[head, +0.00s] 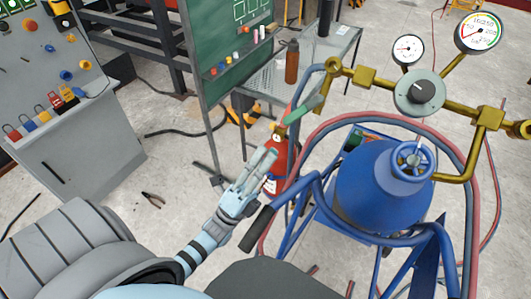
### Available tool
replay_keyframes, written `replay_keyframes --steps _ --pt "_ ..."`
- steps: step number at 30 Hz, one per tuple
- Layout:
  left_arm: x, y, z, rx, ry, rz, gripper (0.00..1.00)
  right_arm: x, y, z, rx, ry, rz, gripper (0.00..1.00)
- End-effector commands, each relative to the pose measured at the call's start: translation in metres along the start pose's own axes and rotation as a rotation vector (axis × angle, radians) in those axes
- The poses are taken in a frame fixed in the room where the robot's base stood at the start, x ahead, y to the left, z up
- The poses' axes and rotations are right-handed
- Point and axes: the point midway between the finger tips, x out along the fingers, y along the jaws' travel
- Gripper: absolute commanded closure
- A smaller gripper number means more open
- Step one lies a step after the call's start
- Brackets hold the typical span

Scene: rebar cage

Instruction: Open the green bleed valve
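The green bleed valve lever (304,110) slants down and to the left from the left end of the brass manifold (366,78), beside the hoses. My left gripper (268,156) is below and to the left of the lever in the head view, with a visible gap between them. Its pale fingers point up toward the lever and lie close together in the picture. I cannot tell whether they are open or shut. Nothing shows between them. My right gripper is not in view.
A blue gas cylinder (380,194) with a blue handwheel (412,160) stands in a blue cart, with red and blue hoses looping around it. A red fire extinguisher (275,172) shows behind my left fingers. Two gauges (408,49) top the manifold. Pliers (152,199) lie on the floor.

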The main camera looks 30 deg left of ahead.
Motion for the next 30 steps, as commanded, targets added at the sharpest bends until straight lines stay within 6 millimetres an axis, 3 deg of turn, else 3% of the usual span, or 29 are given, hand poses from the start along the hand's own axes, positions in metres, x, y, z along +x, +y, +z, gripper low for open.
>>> replay_keyframes --steps 2,5,6,8,14,18,21,24,29,30 --pt "0.003 0.006 0.008 0.031 0.043 -0.030 0.98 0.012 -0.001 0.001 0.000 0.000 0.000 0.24" --pt "0.013 0.018 0.037 0.124 0.194 -0.076 1.00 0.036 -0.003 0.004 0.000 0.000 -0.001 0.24" --pt "0.019 0.022 0.054 0.034 0.277 -0.074 1.00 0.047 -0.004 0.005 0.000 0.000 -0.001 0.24" --pt "0.027 0.021 0.073 -0.192 0.364 -0.032 1.00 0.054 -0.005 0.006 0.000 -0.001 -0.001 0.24" --pt "0.048 0.009 0.120 -1.127 0.499 0.291 1.00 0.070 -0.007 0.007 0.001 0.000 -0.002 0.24" --pt "0.054 -0.001 0.140 -1.883 0.396 0.607 1.00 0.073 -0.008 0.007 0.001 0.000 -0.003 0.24" --pt "0.052 -0.002 0.143 -2.391 0.244 0.784 1.00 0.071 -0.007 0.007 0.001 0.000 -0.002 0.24" --pt "0.051 -0.003 0.142 -2.751 0.106 0.904 1.00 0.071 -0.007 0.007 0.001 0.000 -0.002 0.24" --pt "0.052 -0.004 0.140 -2.980 -0.001 0.981 1.00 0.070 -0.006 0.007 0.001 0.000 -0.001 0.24" --pt "0.054 -0.005 0.139 2.977 0.006 -0.981 1.00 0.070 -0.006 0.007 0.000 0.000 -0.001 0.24"
